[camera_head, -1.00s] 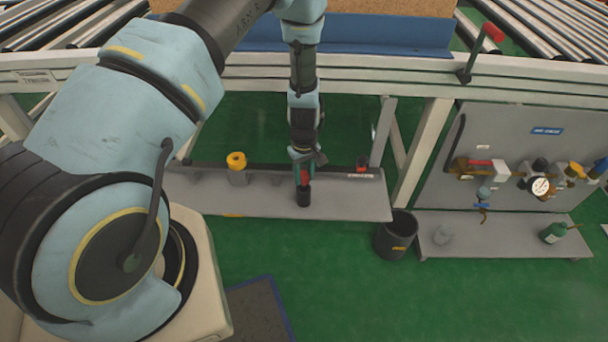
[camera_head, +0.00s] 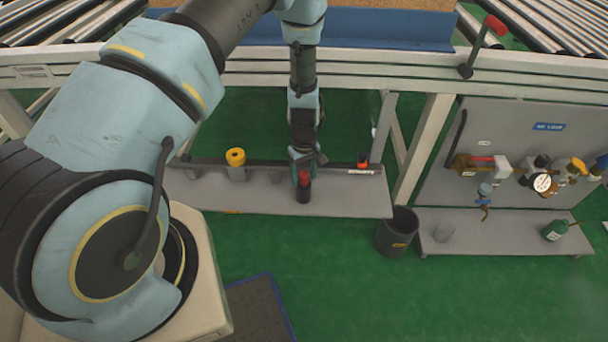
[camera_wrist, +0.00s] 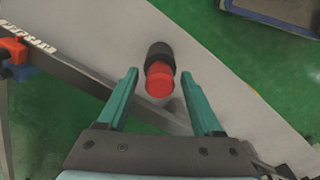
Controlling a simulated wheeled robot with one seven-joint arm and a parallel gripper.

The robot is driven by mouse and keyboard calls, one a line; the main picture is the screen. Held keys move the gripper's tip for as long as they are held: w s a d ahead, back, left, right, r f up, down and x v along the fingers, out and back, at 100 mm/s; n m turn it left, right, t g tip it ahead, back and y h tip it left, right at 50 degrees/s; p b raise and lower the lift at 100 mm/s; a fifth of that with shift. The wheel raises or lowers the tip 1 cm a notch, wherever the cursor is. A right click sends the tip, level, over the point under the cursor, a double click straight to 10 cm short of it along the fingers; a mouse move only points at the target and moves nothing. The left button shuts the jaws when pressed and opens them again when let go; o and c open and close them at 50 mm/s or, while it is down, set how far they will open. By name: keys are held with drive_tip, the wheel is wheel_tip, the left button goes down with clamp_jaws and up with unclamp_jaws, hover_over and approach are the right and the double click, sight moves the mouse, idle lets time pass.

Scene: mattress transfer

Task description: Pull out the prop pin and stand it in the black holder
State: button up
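The prop pin shows as a red round head (camera_head: 304,177) at the top of the black holder (camera_head: 303,194), on the low grey shelf; its shaft is hidden. In the wrist view the red head (camera_wrist: 159,80) stands in front of the dark holder (camera_wrist: 160,52), roughly between my fingertips. My gripper (camera_wrist: 158,76) is open, with a clear gap between each teal finger and the red head. In the head view my gripper (camera_head: 303,163) is just above and behind the pin, its fingers partly hidden.
The grey shelf (camera_head: 345,200) also carries a yellow-topped piece (camera_head: 236,158) and a red-black piece (camera_head: 362,160) beside a label. A black bin (camera_head: 397,232) stands right of the shelf. The white conveyor frame (camera_head: 400,78) runs above. A red-knobbed lever (camera_head: 495,25) stands on it.

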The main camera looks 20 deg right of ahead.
drive_tip(key=shift+o, duration=0.4)
drive_tip(key=shift+r, duration=0.1)
wheel_tip(320, 180, up, 11)
drive_tip(key=shift+f, duration=0.2)
idle(0.4)
drive_tip(key=w+a+r+m+t, duration=0.1)
drive_tip(key=w+a+r, duration=0.1)
drive_tip(key=a+r, duration=1.9)
drive_tip(key=s+a+r+m, duration=0.1)
drive_tip(key=s+a+r, duration=0.4)
drive_tip(key=a, duration=0.5)
wheel_tip(320, 180, up, 11)
drive_tip(key=p, duration=1.3)
drive_tip(key=shift+s+d+t, duration=0.3)
drive_tip(key=shift+s+d, duration=0.05)
